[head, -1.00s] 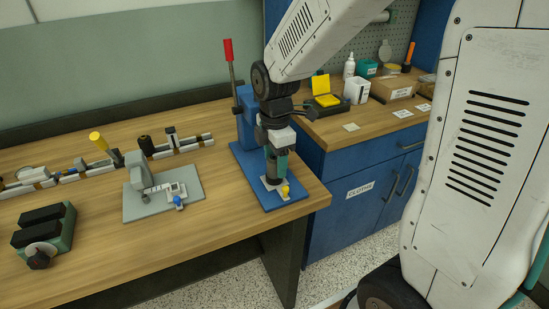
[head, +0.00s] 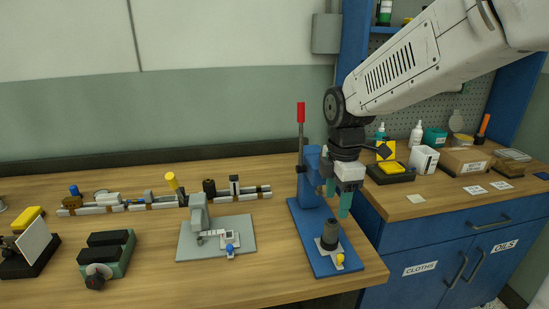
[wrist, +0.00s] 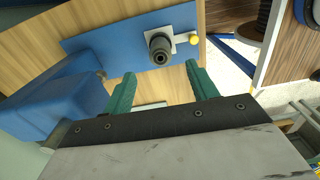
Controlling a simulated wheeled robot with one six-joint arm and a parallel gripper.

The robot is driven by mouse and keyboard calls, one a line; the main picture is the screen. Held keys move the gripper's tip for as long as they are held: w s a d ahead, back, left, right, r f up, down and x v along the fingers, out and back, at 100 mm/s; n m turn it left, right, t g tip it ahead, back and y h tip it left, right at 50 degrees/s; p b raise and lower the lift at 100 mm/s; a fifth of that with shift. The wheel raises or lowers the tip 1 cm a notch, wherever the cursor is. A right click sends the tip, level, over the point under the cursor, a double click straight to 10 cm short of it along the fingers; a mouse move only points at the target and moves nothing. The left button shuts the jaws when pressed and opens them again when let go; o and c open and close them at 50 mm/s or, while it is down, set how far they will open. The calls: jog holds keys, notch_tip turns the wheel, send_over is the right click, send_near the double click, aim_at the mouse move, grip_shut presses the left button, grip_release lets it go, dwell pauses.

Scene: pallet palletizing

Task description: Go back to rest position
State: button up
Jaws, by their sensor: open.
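My gripper (head: 338,203) is in the air above the blue press (head: 312,240) at the right end of the wooden table. Its green fingers (wrist: 160,88) are apart with nothing between them in the wrist view. Below, a dark cylindrical part (head: 330,236) stands upright on a small light plate with a yellow knob (head: 340,258) on the press's blue base. In the wrist view the dark part (wrist: 160,48) is beyond the fingertips, clear of them.
The press has a red-handled lever (head: 301,112) next to my arm. A grey fixture (head: 215,240), a green vise-like block (head: 106,254) and a rail with several parts (head: 140,205) stand left. A blue cabinet (head: 440,265) with boxes and bottles on top is at right.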

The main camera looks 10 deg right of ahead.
jog(key=shift+s+f+m, duration=0.1)
jog(key=shift+s+m, duration=0.25)
jog(key=shift+m, duration=0.65)
jog(key=s+d+r+m, duration=0.1)
jog(key=s+r+m, duration=0.1)
jog(key=s+m, duration=0.6)
jog(key=s+d+r+m+t, duration=0.1)
jog(key=s+r+m, duration=0.2)
jog(key=s+m, duration=0.4)
jog(key=s, duration=0.6)
jog(key=shift+s+d+r+m, duration=0.15)
jog(key=shift+d+r+m, duration=0.05)
jog(key=shift+d+m, duration=0.2)
